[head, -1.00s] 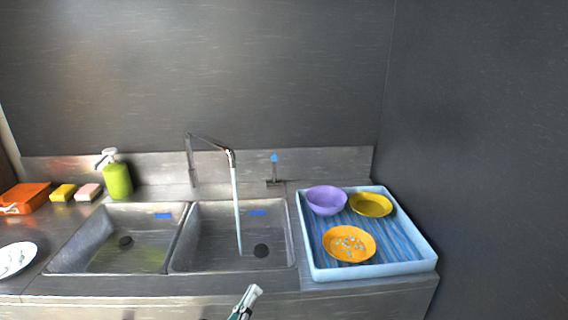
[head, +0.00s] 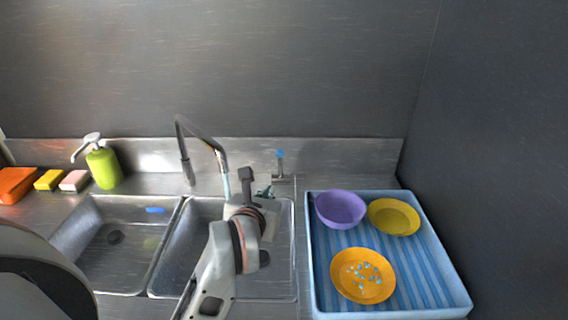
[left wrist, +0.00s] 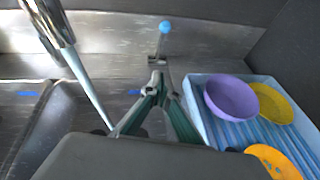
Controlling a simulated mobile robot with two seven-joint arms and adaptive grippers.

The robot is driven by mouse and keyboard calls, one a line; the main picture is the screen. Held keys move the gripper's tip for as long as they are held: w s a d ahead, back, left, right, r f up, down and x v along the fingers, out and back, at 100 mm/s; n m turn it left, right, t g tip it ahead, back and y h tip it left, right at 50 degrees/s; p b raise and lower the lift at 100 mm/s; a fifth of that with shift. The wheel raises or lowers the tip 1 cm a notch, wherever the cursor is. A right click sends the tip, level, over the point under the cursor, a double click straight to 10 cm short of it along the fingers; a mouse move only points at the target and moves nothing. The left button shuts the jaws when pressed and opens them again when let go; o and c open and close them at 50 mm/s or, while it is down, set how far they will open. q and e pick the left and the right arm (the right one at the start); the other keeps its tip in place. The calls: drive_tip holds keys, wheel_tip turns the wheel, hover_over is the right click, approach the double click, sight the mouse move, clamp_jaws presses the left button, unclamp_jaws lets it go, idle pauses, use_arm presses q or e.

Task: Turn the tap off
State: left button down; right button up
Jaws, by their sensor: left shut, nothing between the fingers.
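The tap's curved metal spout (head: 205,138) stands behind the sinks, and a stream of water (head: 227,187) runs from it. The wrist view also shows the spout (left wrist: 52,22) and water (left wrist: 88,92) at left. The tap lever (head: 280,163), upright with a blue tip, stands right of the spout; it shows in the left wrist view (left wrist: 164,38) just beyond my fingers. My left gripper (head: 268,191) is shut and empty, in front of and slightly below the lever. Its fingertips (left wrist: 155,84) look close to the lever's base; whether they touch it I cannot tell. My right gripper is not in view.
A blue tray (head: 315,275) at right holds a purple bowl (head: 341,209), a yellow bowl (head: 393,217) and an orange plate (head: 362,276). A green soap bottle (head: 104,167) and sponges (head: 73,181) stand at left. A wall rises behind.

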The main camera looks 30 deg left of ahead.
use_arm(q)
approach(280, 165)
wheel_tip(280, 165, down, 4)
drive_tip(key=w, duration=0.2)
drive_tip(key=w+a+r+p, duration=0.1)
drive_tip(key=w, duration=0.1)
drive_tip(key=shift+w+a+r, duration=0.1)
drive_tip(key=shift+w+r, duration=0.05)
drive_tip(key=shift+r, duration=0.05)
drive_tip(key=shift+w+a+r, duration=0.1)
drive_tip(key=shift+w+r, duration=0.05)
drive_tip(key=shift+w, duration=0.3)
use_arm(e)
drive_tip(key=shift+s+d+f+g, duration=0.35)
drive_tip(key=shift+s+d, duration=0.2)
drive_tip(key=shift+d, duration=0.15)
use_arm(q)
drive_tip(key=shift+w, duration=0.1)
